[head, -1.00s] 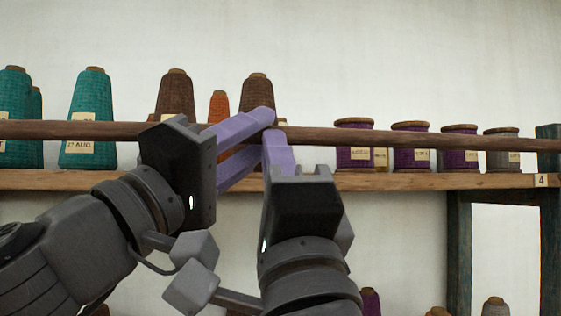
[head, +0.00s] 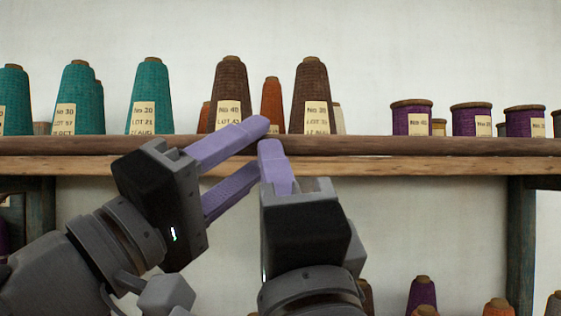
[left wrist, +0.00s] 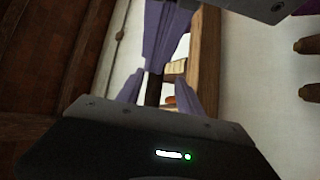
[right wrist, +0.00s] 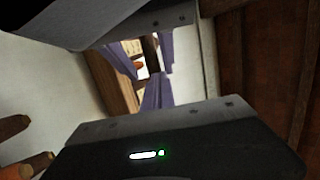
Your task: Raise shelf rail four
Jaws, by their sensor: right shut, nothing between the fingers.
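The shelf rail (head: 420,145), a long dark wooden bar, runs nearly level across the head view, just above the front edge of a lighter shelf board (head: 420,166). No rail number is in view. My left gripper (head: 262,145) is open, its lilac fingers apart, one tip over the rail and the other lower. My right gripper (head: 270,147) is shut and empty, pointing up with its tips at the rail's lower edge. The fingertips of both grippers overlap in the head view. I cannot tell whether either touches the rail.
Teal cones (head: 150,98), brown cones (head: 311,95) and purple spools (head: 411,118) stand on the shelf behind the rail. A dark post (head: 521,235) supports it at right. More cones (head: 422,297) stand below. Pale wall shows between.

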